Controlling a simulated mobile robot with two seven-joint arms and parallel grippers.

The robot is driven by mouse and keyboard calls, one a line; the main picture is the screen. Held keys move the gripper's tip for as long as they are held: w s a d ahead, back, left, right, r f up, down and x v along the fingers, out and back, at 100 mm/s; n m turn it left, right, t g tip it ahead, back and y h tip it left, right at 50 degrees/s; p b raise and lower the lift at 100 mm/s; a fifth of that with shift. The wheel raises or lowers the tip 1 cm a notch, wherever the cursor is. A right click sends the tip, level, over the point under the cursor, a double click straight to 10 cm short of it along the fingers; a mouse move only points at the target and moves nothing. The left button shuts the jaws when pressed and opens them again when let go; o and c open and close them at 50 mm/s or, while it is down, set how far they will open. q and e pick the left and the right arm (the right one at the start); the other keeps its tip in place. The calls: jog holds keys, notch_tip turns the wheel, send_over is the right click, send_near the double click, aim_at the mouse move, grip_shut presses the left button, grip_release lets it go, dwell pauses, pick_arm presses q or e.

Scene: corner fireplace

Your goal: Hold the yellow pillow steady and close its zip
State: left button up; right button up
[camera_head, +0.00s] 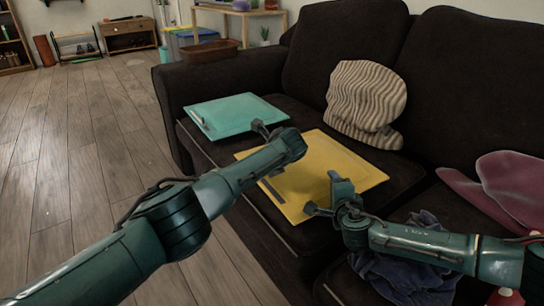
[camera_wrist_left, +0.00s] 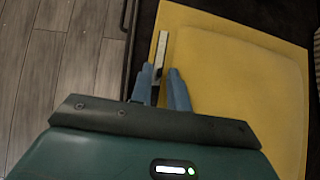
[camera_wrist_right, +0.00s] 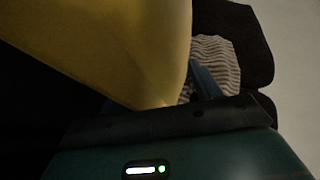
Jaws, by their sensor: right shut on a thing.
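The yellow pillow (camera_head: 355,170) lies flat on the dark sofa seat. A pale grey zip strip (camera_head: 271,190) runs along its left edge; it also shows in the left wrist view (camera_wrist_left: 161,48). My left gripper (camera_wrist_left: 160,70) is over that edge, its two blue fingers apart on either side of the strip's near end. My right gripper (camera_head: 323,192) is at the pillow's near part, shut on the pillow. In the right wrist view the yellow pillow (camera_wrist_right: 110,40) fills the upper left and hides one finger.
A teal pillow (camera_head: 238,115) lies beyond on the sofa seat, and a striped cushion (camera_head: 366,98) leans on the backrest. A crumpled blue cloth (camera_head: 405,270) lies under my right arm. A pink piece (camera_head: 510,185) is at the right. The wooden floor at left is clear.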

pick_arm(q)
jog(key=v, duration=1)
jog(key=shift+s+r, duration=0.2)
jog(key=shift+r, duration=0.1)
